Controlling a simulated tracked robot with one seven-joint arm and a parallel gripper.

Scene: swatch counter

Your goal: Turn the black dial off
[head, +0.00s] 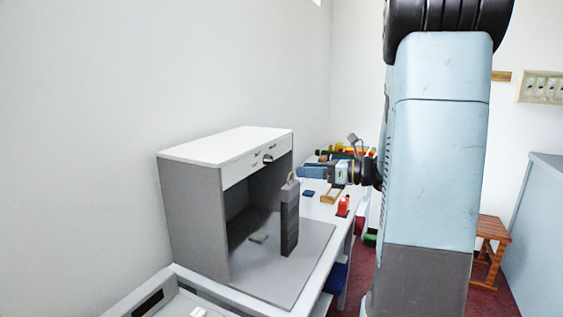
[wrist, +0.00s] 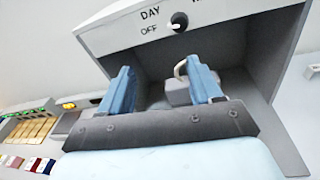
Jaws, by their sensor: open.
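The black dial (wrist: 180,20) is on the white front strip of a grey booth in the wrist view, above my fingers. A pale mark on its lower left side faces the printed word OFF; DAY is printed above, and a label on the right is cut off. In the head view the dial (head: 267,158) is small, and its setting cannot be read. My gripper (wrist: 160,77) is open, its two blue fingers apart and below the dial, not touching it. In the head view my gripper (head: 311,172) is to the right of the booth front.
The booth (head: 195,205) is open at the front, with a small flat piece on its floor. A tall dark block (head: 289,220) with a loop on top stands before it, near my gripper. Colored items (head: 343,152) lie farther back on the counter.

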